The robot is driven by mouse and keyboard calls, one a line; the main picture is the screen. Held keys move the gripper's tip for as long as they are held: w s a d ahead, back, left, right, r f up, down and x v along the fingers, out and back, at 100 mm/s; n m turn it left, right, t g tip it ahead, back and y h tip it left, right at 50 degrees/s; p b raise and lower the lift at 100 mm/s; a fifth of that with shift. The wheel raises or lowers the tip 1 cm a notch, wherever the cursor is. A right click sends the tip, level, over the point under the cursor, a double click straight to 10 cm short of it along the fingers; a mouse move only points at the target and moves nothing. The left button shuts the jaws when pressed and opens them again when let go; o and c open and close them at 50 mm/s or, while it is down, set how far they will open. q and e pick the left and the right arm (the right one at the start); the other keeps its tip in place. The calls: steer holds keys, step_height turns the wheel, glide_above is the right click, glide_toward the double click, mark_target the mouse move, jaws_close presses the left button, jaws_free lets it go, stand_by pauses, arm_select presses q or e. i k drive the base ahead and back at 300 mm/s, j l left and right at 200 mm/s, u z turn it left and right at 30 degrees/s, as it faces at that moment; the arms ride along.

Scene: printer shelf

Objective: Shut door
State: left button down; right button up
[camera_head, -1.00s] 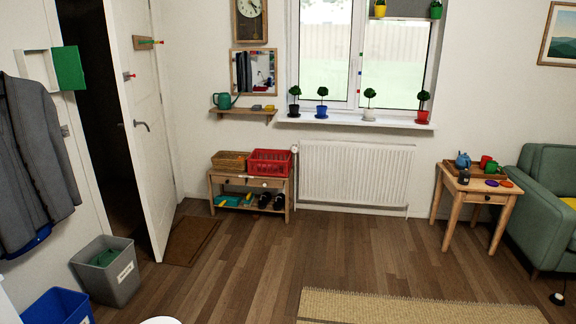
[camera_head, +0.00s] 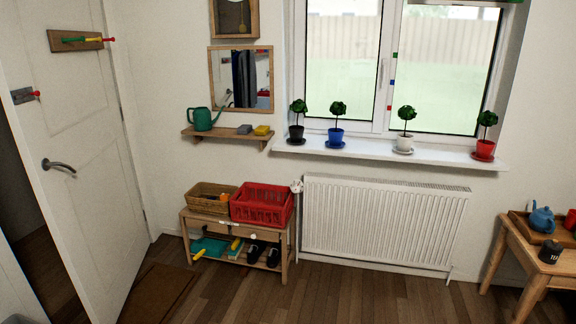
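The white door (camera_head: 85,160) stands ajar at the left of the head view, with a dark gap (camera_head: 35,225) along its left edge. A grey lever handle (camera_head: 58,165) sits on its near face. A wooden hook board (camera_head: 78,41) with coloured pegs is fixed near the top. Neither of my grippers is in view.
A brown mat (camera_head: 158,293) lies on the floor by the door's foot. A low wooden bench (camera_head: 284,240) with a wicker basket (camera_head: 208,199) and a red crate (camera_head: 262,204) stands right of it. A small table (camera_head: 512,246) is at the far right.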

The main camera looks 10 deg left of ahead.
mark_target(95, 218)
steer(key=i+u, duration=0.5)
steer(key=i, duration=0.2)
steer(key=i+l+u, duration=0.2)
steer(key=i+u, duration=0.3)
steer(key=i, duration=0.25)
